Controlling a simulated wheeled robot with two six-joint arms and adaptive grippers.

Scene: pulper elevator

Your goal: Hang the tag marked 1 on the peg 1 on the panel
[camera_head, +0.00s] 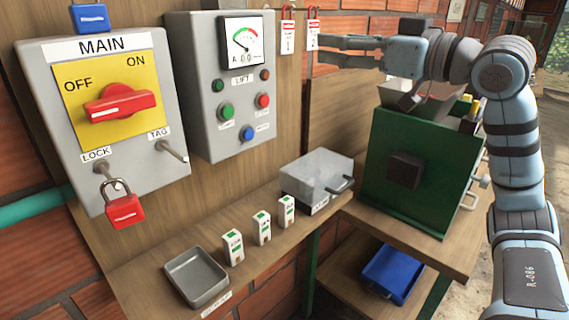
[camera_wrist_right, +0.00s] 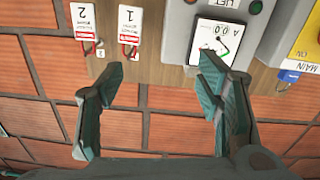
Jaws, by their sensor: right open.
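The tag marked 1 (camera_head: 287,38) is white with a red band and hangs on the wooden board at the top of the head view. It also shows upside down in the right wrist view (camera_wrist_right: 129,20). My right gripper (camera_head: 322,51) is open and empty beside the tags. In its wrist view the open fingers (camera_wrist_right: 160,68) point towards the board, with tag 1 ahead, nearer the left finger. A bare peg (camera_head: 173,151) sticks out under the TAG label on the MAIN panel (camera_head: 55,150). I cannot make out a peg marked 1. My left gripper is out of view.
Tag 2 (camera_head: 313,33) hangs right beside tag 1. The LIFT box (camera_head: 190,60) stands left of the tags. A red padlock (camera_head: 124,210) hangs at LOCK.

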